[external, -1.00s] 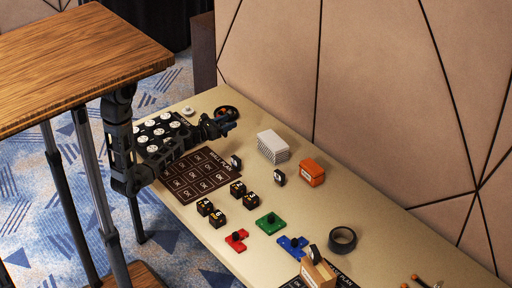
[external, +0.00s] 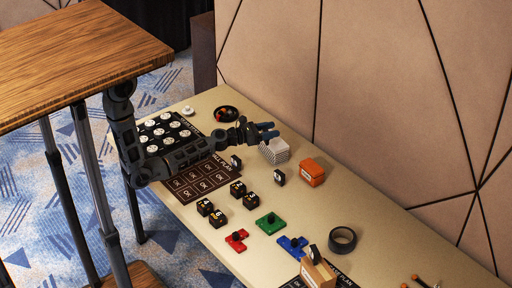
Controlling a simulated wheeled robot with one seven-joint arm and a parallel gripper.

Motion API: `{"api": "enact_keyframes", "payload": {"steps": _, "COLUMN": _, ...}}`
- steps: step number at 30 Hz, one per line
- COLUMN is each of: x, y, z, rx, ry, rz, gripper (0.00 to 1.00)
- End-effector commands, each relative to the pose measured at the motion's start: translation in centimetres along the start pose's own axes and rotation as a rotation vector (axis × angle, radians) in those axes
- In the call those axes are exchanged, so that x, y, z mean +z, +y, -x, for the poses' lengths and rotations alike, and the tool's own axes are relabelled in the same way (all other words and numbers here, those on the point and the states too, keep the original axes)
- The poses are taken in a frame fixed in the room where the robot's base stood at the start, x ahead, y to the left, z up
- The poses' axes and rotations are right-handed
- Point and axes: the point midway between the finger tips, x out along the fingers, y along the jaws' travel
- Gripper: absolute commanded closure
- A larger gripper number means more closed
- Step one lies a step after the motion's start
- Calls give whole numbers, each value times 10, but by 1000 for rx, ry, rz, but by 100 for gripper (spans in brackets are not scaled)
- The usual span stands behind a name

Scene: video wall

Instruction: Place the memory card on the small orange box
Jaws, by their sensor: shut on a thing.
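My gripper (external: 269,131) is over the back part of the table, just above and behind the white-grey patterned box. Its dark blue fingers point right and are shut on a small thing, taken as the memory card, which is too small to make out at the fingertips. The small orange box (external: 312,173) with a white label on its front sits on the table, to the right of and nearer than my gripper. Its top looks bare. My gripper is apart from it.
The white-grey box (external: 274,151) stands between my gripper and the orange box. A small black-and-white piece (external: 279,177) stands left of the orange box. A dark round dish (external: 226,114) with small items lies behind. Black tape (external: 342,239) and coloured blocks lie nearer.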

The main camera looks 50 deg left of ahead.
Motion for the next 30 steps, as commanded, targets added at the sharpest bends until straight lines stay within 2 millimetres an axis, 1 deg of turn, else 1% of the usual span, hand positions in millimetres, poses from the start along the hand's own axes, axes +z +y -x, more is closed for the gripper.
{"api": "enact_keyframes", "payload": {"steps": 1, "x": 5, "y": -23, "z": -17, "rx": -48, "ry": -3, "rz": -1, "gripper": 75}}
{"api": "enact_keyframes", "payload": {"steps": 5, "x": 15, "y": -78, "z": -50, "rx": -153, "ry": 1, "rz": -2, "gripper": 75}}
{"api": "enact_keyframes", "payload": {"steps": 6, "x": 19, "y": -96, "z": -58, "rx": -184, "ry": 2, "rz": -3, "gripper": 75}}
{"api": "enact_keyframes", "payload": {"steps": 8, "x": 24, "y": -121, "z": -70, "rx": -229, "ry": 4, "rz": -5, "gripper": 75}}
{"api": "enact_keyframes", "payload": {"steps": 9, "x": 27, "y": -138, "z": -77, "rx": -257, "ry": 6, "rz": -7, "gripper": 75}}
{"api": "enact_keyframes", "payload": {"steps": 12, "x": 34, "y": -175, "z": -90, "rx": -317, "ry": 10, "rz": -10, "gripper": 75}}
{"api": "enact_keyframes", "payload": {"steps": 15, "x": 40, "y": -204, "z": -98, "rx": -363, "ry": 13, "rz": -15, "gripper": 75}}
{"api": "enact_keyframes", "payload": {"steps": 18, "x": 44, "y": -223, "z": -103, "rx": -391, "ry": 16, "rz": -18, "gripper": 75}}
{"api": "enact_keyframes", "payload": {"steps": 21, "x": 44, "y": -232, "z": -106, "rx": -405, "ry": 18, "rz": -20, "gripper": 75}}
{"api": "enact_keyframes", "payload": {"steps": 23, "x": 40, "y": -230, "z": -109, "rx": -408, "ry": 18, "rz": -20, "gripper": 75}}
{"api": "enact_keyframes", "payload": {"steps": 26, "x": 29, "y": -217, "z": -115, "rx": -407, "ry": 19, "rz": -20, "gripper": 75}}
{"api": "enact_keyframes", "payload": {"steps": 30, "x": 11, "y": -189, "z": -128, "rx": -406, "ry": 18, "rz": -19, "gripper": 75}}
